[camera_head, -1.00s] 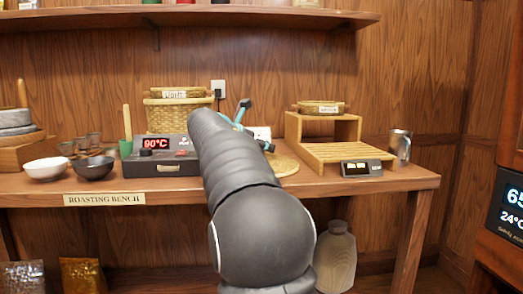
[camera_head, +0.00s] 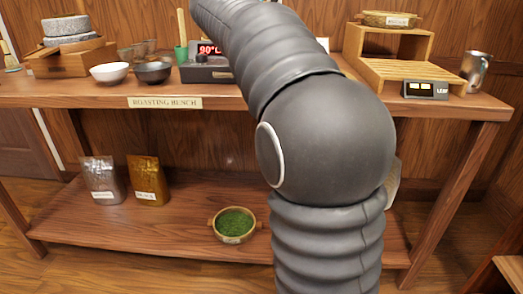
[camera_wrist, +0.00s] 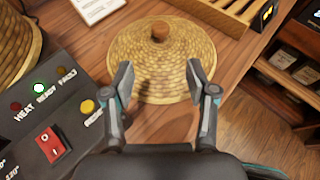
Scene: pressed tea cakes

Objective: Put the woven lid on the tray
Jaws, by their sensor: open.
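The woven lid (camera_wrist: 175,75) is a round, coiled straw cone with a brown knob on top. In the wrist view it lies on the bench, between the control box and the slatted wooden stand. My gripper (camera_wrist: 159,78) is open, its two fingers spread over the near part of the lid, and nothing is held. In the head view my arm hides the lid and gripper. A round woven tray (camera_head: 235,225) filled with green leaf sits on the lower shelf. Another small woven tray with a label (camera_head: 388,19) stands on top of the wooden stand.
The control box (camera_wrist: 55,120) with buttons and a red switch is close on the left of my gripper. The slatted stand (camera_head: 405,74) and a small scale (camera_head: 425,90) are on the right. Two bags (camera_head: 148,180) stand on the lower shelf, left of the green-filled tray.

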